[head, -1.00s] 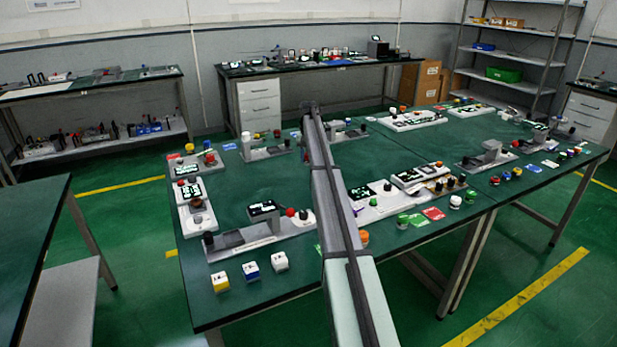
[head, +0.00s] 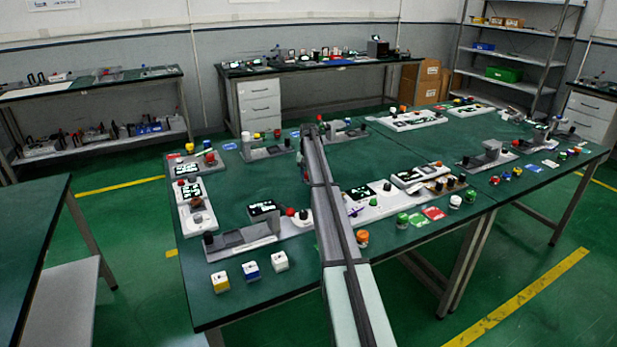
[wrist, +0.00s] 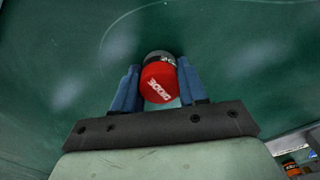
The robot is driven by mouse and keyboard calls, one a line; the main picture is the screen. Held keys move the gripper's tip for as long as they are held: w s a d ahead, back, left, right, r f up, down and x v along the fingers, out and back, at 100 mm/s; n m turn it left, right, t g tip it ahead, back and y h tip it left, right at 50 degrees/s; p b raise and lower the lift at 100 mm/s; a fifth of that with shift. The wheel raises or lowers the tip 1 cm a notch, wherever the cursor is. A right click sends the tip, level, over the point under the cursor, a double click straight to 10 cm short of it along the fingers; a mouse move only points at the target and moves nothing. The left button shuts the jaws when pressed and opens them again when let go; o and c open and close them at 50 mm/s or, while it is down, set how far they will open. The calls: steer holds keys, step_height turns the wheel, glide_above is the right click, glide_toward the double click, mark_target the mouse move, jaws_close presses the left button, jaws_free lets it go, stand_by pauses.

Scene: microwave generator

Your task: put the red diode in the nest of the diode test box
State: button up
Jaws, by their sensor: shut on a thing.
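The red diode (wrist: 158,84) is a short red cylinder with white DIODE lettering and a dark, grey-banded far end. It is between the two blue fingers of my gripper (wrist: 158,70) in the wrist view, with a finger against each side. Green surface shows beyond it; I cannot tell its height above that surface. In the head view my arm hides most of the gripper and the diode. Several grey and white device boxes stand on the table there; their labels are too small to tell which is the diode test box, and no nest can be made out.
The green table (head: 262,180) has a clear patch left of my arm. A grey device (head: 240,240) with a black screen stands at the front left, with three small cubes (head: 251,271) before it. A white device (head: 375,204) stands right of my arm.

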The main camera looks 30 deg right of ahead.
steer(key=shift+f, duration=0.15)
steer(key=o, duration=1.1)
step_height(320, 180, up, 11)
steer(key=shift+r, duration=0.1)
steer(key=shift+o, duration=0.5)
steer(key=shift+r, duration=0.6)
